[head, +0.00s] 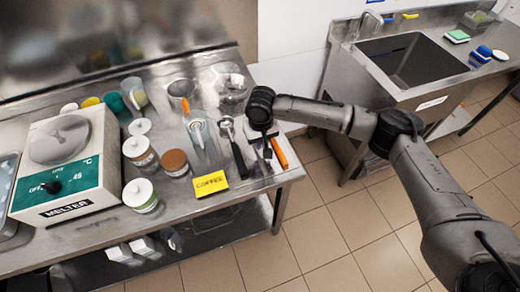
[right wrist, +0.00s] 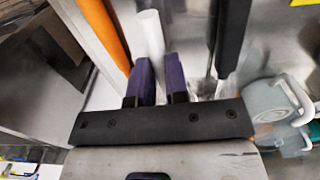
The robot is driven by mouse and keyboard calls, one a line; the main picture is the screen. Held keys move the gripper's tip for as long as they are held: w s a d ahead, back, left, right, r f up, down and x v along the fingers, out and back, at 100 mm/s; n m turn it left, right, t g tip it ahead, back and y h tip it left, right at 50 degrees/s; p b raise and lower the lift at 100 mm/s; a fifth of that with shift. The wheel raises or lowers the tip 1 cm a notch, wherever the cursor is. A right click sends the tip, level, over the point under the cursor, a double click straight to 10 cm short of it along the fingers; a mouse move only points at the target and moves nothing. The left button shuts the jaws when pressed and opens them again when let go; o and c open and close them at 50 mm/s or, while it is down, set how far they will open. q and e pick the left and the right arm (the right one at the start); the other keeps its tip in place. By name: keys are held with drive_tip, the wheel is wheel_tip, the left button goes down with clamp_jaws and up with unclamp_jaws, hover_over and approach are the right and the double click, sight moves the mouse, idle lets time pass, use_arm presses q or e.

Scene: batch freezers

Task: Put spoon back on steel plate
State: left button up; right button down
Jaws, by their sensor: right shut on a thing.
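My right gripper (head: 266,150) is low over the right end of the steel counter, among long-handled utensils. In the right wrist view its two purple fingers (right wrist: 159,75) are close together on a pale, whitish handle (right wrist: 150,35), which I take to be the spoon's. The spoon's far end is hidden or blurred. An orange-handled utensil (head: 279,153) lies just right of the gripper, and a black-handled one (head: 238,158) lies to its left. A steel plate under the utensils is mostly hidden by my arm; I cannot tell its outline. My left gripper is not in view.
A yellow coffee sign (head: 211,184), white-lidded jars (head: 140,195) and a melter (head: 65,165) stand left on the counter. Glass and metal jugs (head: 181,92) stand behind. The counter's right edge is near the gripper; a sink (head: 415,60) is beyond a floor gap.

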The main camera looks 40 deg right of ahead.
sight(260, 154)
drive_tip(key=shift+w+f+b, duration=0.1)
drive_tip(key=shift+f+b, duration=0.45)
drive_tip(key=shift+f, duration=1.5)
drive_tip(key=shift+f, duration=0.15)
drive_tip(key=c, duration=1.1)
unclamp_jaws()
wheel_tip(260, 154, up, 11)
drive_tip(key=shift+f+p, duration=0.15)
drive_tip(key=shift+p, duration=1.1)
drive_tip(key=shift+r, duration=0.75)
